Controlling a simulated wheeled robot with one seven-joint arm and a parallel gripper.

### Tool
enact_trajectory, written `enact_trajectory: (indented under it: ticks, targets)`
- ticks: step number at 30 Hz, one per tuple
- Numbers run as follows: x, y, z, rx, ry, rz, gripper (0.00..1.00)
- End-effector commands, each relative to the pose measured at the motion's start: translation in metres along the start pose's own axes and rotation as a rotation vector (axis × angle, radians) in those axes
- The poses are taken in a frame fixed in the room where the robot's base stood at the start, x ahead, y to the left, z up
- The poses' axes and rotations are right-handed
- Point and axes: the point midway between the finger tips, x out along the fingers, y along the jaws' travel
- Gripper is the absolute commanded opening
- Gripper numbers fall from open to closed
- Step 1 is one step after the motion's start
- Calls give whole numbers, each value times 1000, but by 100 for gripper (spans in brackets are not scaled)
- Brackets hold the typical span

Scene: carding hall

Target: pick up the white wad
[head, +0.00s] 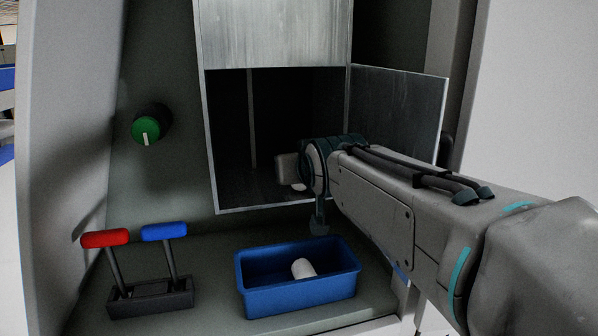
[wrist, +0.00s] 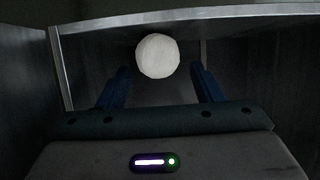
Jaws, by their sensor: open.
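In the wrist view a round white wad (wrist: 158,54) lies ahead of my gripper (wrist: 160,74), inside the dark metal compartment. The two blue fingers are apart and empty, one on each side of the wad's near edge; I cannot tell how far beyond the tips it lies. In the head view my arm reaches from the right into the compartment opening. A pale shape shows just left of my wrist, and I cannot tell whether it is the gripper body or the wad. The fingers are hidden there.
The metal compartment (head: 209,150) has a raised panel above and an open side door (head: 400,112). Below stands a blue tray (head: 285,298) holding a short white cylinder (head: 303,268). Red (head: 104,239) and blue (head: 164,231) levers and a green knob (head: 146,127) are at left.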

Motion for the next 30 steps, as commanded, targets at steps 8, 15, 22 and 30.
enact_trajectory:
  ticks: [8,15,22,30]
  targets:
    - [23,0,-1,1,1,1,60]
    - [23,0,0,1,1,0,49]
    - [23,0,0,0,1,0,13]
    - [22,0,-2,0,2,0,13]
